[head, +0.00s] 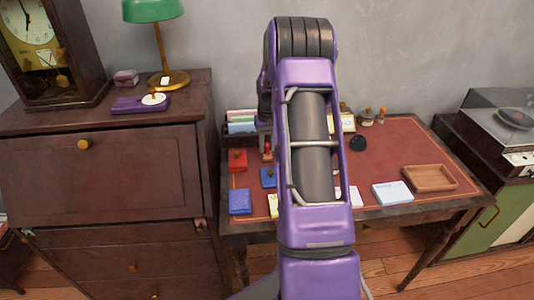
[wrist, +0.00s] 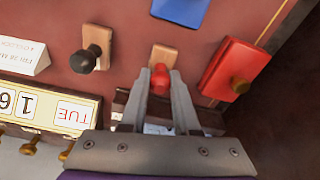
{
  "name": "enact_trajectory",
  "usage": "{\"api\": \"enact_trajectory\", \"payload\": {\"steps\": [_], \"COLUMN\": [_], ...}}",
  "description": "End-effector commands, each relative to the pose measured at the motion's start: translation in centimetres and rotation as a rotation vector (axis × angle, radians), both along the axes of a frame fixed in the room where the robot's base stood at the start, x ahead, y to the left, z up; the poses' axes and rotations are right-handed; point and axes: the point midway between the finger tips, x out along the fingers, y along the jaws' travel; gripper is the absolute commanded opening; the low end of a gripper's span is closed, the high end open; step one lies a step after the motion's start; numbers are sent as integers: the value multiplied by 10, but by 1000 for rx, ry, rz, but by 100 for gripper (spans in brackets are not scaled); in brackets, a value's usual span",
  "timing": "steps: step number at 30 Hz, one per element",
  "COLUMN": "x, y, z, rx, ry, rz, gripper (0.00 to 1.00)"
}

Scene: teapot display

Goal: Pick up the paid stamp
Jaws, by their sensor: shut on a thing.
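A stamp with a red knob (wrist: 160,76) and a pale wooden base (wrist: 163,54) is between my fingertips in the wrist view. My gripper (wrist: 159,82) is shut on its red knob. No lettering on this stamp is readable, so I cannot tell from a label that it is the paid stamp. A second stamp with a black knob (wrist: 92,52) and wooden base stands apart to the left. In the head view, a small red knob (head: 267,148) shows just left of my arm; my arm hides the fingers there.
A red box (wrist: 232,70) lies close right of my gripper, and a blue box (wrist: 182,10) lies beyond it. A calendar block (wrist: 60,108) stands at left. In the head view, the desk (head: 400,150) holds a wooden tray (head: 430,178) and a white pad (head: 392,193) at right.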

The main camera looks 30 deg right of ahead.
Motion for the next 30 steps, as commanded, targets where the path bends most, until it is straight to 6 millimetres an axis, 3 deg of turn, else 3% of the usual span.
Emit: {"api": "enact_trajectory", "payload": {"steps": [8,21,30], "x": [1,1,0], "y": [0,0,0], "z": [11,90,101], "rx": [-2,-2,0], "ry": [-3,-3,-1], "rz": [0,0,0], "gripper": [0,0,0]}}
